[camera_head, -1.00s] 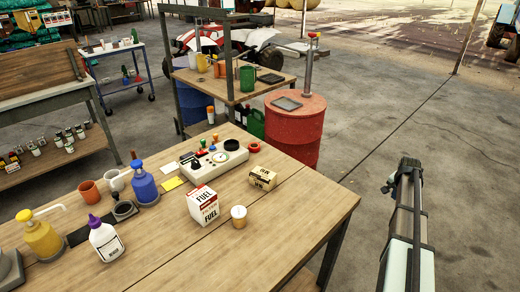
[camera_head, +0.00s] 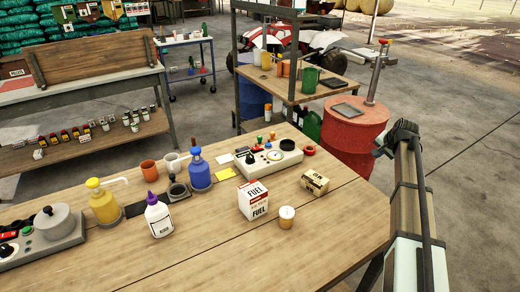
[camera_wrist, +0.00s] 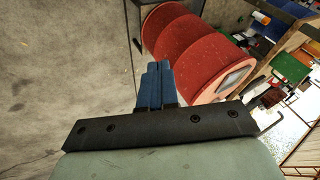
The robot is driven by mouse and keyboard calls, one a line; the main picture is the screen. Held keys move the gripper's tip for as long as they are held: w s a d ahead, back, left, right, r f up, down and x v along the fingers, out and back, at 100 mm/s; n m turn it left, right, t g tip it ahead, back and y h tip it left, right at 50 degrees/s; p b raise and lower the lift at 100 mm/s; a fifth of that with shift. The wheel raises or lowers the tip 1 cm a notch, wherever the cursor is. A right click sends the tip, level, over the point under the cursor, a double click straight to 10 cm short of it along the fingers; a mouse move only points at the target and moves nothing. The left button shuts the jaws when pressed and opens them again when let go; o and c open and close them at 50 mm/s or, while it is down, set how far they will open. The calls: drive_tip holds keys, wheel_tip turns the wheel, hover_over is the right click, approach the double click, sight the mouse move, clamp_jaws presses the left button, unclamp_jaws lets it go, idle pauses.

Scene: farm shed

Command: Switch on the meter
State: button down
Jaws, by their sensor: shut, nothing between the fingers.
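The meter (camera_head: 284,159) is a beige box on the wooden table, toward its back edge. It has a round dial, a dark knob and small coloured parts on top; its switch is too small to make out. My gripper shows in the wrist view (camera_wrist: 155,68) with its blue fingers together and nothing between them. It points toward the floor and the red drum, away from the meter. In the head view my arm stands at the right, beyond the table's right edge, and the fingers cannot be made out.
A red drum (camera_head: 352,130) stands behind the table's right end. A FUEL carton (camera_head: 253,201), a small box (camera_head: 314,183) and a lidded cup (camera_head: 286,217) stand in front of the meter. Blue (camera_head: 200,175) and yellow (camera_head: 104,206) pump bottles stand to its left. The table's front right is clear.

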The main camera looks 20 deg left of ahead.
drive_tip(key=a+r+n+y, duration=0.2)
drive_tip(key=a+r, duration=0.1)
drive_tip(key=a, duration=0.9)
drive_tip(key=a+r+n+y, duration=0.1)
drive_tip(key=a+r, duration=0.2)
drive_tip(key=a, duration=0.8)
wheel_tip(320, 180, up, 7)
drive_tip(key=n+g+y, duration=0.2)
drive_tip(key=n+y, duration=0.2)
hover_over(257, 149)
drive_tip(key=w+d, duration=0.1)
drive_tip(key=d, duration=0.1)
drive_tip(key=shift+a, duration=0.25)
drive_tip(key=shift+f, duration=0.15)
drive_tip(key=shift+s+a+f, duration=0.2)
drive_tip(key=shift+f, duration=1.2)
drive_tip(key=shift+s+a+f, duration=0.15)
drive_tip(key=shift+f, duration=1.25)
drive_tip(key=shift+s+a+f, duration=0.2)
drive_tip(key=shift+f, duration=1.2)
drive_tip(key=shift+f, duration=0.15)
drive_tip(key=shift+f, duration=0.3)
drive_tip(key=shift+s+a+f, duration=0.1)
drive_tip(key=shift+f, duration=0.2)
drive_tip(key=shift+r, duration=0.2)
